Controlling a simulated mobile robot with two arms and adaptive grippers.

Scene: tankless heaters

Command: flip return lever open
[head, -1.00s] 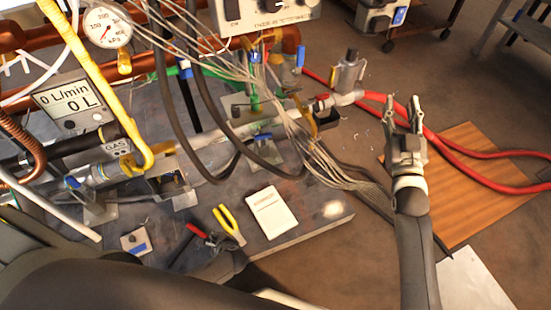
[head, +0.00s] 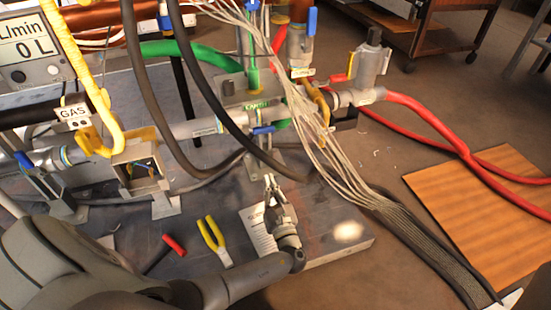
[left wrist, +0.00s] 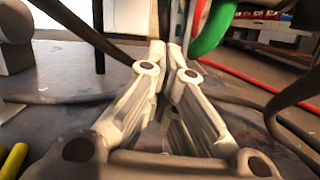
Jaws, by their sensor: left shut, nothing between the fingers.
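Several valve levers show in the head view, and I cannot read which label marks the return one. A small blue lever (head: 263,130) sits low on the pipework, under the green-handled valve (head: 253,75). Another blue lever (head: 311,20) stands upright on the copper-side valve, and a yellow lever (head: 323,108) hangs below it. My left gripper (head: 269,182) is shut and empty, pointing up just below the low blue lever, apart from it in the picture. My right gripper is out of view.
Dark hoses (head: 215,100) and a pale cable bundle (head: 325,150) cross in front of the pipes, close to my left gripper. Yellow-handled pliers (head: 214,240) and a white card (head: 258,228) lie on the slab. Red hoses (head: 435,125) run off to the right.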

